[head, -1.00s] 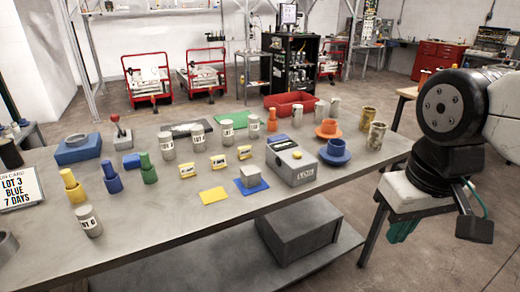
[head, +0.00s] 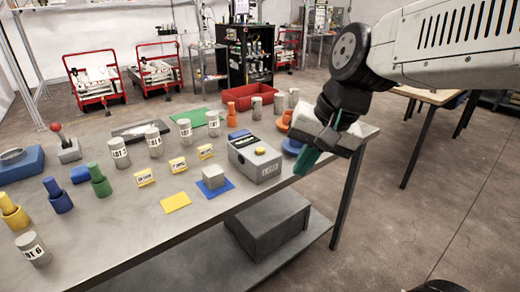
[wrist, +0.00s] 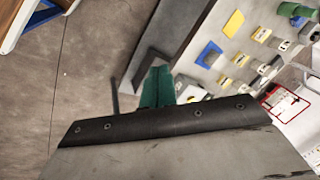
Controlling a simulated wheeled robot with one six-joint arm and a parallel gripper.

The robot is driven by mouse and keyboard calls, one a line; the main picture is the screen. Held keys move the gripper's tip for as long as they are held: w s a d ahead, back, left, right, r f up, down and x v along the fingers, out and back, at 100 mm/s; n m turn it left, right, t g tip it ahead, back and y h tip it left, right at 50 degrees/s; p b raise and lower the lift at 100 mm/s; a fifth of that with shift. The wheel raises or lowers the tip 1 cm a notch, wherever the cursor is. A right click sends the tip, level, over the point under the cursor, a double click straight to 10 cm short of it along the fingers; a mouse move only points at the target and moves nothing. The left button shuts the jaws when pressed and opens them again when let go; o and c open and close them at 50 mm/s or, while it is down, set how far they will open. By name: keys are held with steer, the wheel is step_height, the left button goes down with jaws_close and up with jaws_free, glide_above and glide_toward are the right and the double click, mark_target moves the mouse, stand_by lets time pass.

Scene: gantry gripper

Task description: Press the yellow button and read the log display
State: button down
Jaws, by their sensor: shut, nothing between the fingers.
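The grey box (head: 252,168) with a printed front label stands near the table's front edge. A round yellow button (head: 260,150) sits on its top, with a dark display strip (head: 242,141) behind it. The writing there is too small to read. My gripper (head: 306,162), with teal fingers, is shut and empty, to the right of the box and apart from the button. In the wrist view the teal fingers (wrist: 157,88) point toward the table, and the box is partly hidden beside them.
A blue flanged part (head: 292,147) is partly behind my gripper. A grey block on a blue mat (head: 228,188) and a yellow mat (head: 175,202) lie left of the box. Several lot canisters, coloured pegs and a red tray (head: 247,96) fill the table. Floor to the right is open.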

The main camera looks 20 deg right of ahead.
steer(key=w+a+m+t+y, duration=0.15)
steer(key=w+m, duration=0.45)
steer(key=w, duration=0.6)
steer(key=m+t, duration=0.4)
steer(key=m, duration=0.6)
glide_above(263, 150)
steer(key=shift+f, duration=0.1)
steer(key=shift+f, duration=0.1)
steer(key=shift+f, duration=4.35)
steer(key=shift+f, duration=0.4)
